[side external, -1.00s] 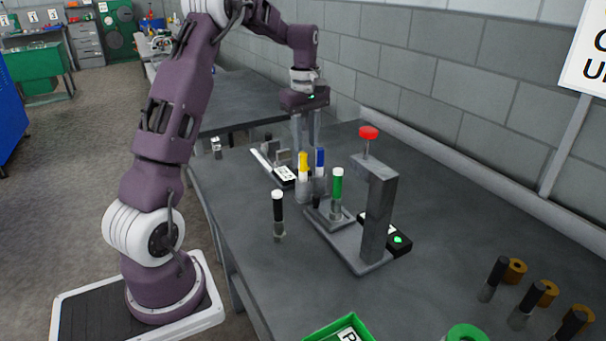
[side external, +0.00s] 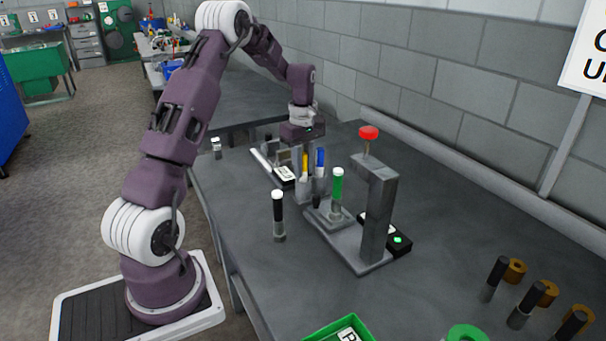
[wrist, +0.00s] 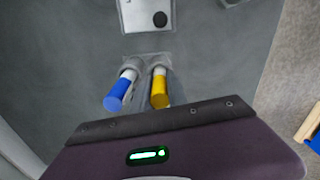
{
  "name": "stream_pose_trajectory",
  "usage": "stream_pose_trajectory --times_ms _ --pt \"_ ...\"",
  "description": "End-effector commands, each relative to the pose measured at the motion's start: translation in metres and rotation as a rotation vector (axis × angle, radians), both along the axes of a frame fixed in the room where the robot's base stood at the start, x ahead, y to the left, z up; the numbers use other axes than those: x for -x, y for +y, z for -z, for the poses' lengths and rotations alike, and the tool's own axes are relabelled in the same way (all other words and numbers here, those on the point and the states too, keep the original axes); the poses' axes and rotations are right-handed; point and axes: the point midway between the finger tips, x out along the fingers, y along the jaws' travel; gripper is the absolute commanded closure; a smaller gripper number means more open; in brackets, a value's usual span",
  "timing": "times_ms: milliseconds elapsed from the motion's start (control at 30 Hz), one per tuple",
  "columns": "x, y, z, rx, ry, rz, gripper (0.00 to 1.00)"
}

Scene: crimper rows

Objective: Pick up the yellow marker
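The yellow marker (side external: 305,166) stands upright in a grey holder (side external: 309,189) beside the blue marker (side external: 320,162). In the wrist view the yellow marker (wrist: 160,90) is just right of the blue marker (wrist: 118,94), both close to my gripper's body. My gripper (side external: 304,172) points down over the yellow marker, with its fingers apart on either side of the marker's upper part. I cannot tell whether they touch it. The fingers do not show clearly in the wrist view.
A green marker (side external: 337,186) stands in a fixture beside a grey press (side external: 378,214) with a red knob (side external: 369,132). A black marker (side external: 278,208) stands nearer.

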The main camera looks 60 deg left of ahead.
Motion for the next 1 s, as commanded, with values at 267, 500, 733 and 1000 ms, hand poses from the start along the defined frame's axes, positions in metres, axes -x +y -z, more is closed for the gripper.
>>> stream_pose_trajectory --times_ms 267,500,733,1000 --pt "0.0 0.0 -0.003 -0.001 -0.002 0.001 1.0" --pt "-0.001 0.001 -0.059 -0.005 -0.005 0.001 1.0" --pt "-0.004 -0.009 -0.105 -0.003 -0.004 0.004 1.0" --pt "-0.019 -0.095 -0.173 -0.003 -0.005 0.009 1.0"
